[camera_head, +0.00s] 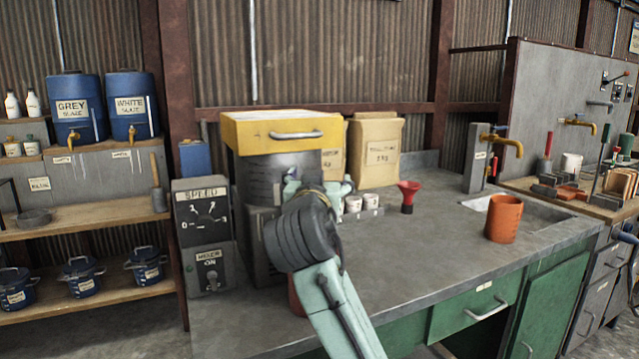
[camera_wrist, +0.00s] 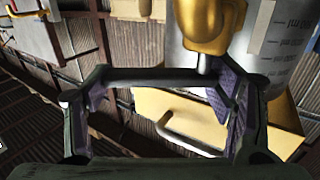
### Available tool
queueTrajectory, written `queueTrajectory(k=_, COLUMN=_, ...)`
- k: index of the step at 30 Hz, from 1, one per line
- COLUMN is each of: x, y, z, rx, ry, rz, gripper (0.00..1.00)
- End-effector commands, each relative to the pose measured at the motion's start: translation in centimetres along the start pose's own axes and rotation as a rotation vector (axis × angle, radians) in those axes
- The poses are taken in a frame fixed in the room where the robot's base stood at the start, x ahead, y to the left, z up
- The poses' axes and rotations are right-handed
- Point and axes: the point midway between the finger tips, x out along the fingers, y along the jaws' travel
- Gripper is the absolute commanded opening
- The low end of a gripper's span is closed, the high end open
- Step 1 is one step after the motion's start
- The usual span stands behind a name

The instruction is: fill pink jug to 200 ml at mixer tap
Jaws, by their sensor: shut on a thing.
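My gripper (camera_head: 300,187) is at the front of the mixer tank (camera_head: 290,168), below its yellow lid (camera_head: 282,131). In the wrist view my gripper (camera_wrist: 158,98) spans a dark bar (camera_wrist: 150,76) beside the brass mixer tap (camera_wrist: 210,30). The bar appears to be the tap's handle, and the jaws are shut on it. The tank with ml marks shows behind the tap. A reddish vessel (camera_head: 295,300) stands low in front of the mixer, mostly hidden by my arm. I cannot tell whether it is the pink jug, nor its fill level.
An orange jug (camera_head: 504,218) stands by the sink (camera_head: 535,210) and its brass tap (camera_head: 503,143). A red funnel (camera_head: 408,195) and small white pots (camera_head: 354,203) are on the counter. The speed panel (camera_head: 203,217) stands left. The counter's middle is clear.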

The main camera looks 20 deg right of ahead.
Motion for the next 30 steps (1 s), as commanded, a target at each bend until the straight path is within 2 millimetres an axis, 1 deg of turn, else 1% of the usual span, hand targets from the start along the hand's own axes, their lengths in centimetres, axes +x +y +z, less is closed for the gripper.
queueTrajectory(k=7, x=-0.12, y=-0.02, z=0.12, rx=-0.003, ry=-0.003, rz=0.045, gripper=0.26)
queueTrajectory(k=19, x=-0.11, y=0.02, z=0.11, rx=-0.004, ry=-0.003, rz=0.049, gripper=0.26)
queueTrajectory(k=20, x=-0.11, y=0.01, z=0.11, rx=-0.004, ry=-0.003, rz=0.049, gripper=0.78)
queueTrajectory(k=28, x=-0.13, y=0.02, z=0.05, rx=-0.002, ry=-0.002, rz=0.049, gripper=0.96)
queueTrajectory(k=30, x=-0.13, y=0.02, z=0.04, rx=-0.002, ry=-0.001, rz=0.049, gripper=0.97)
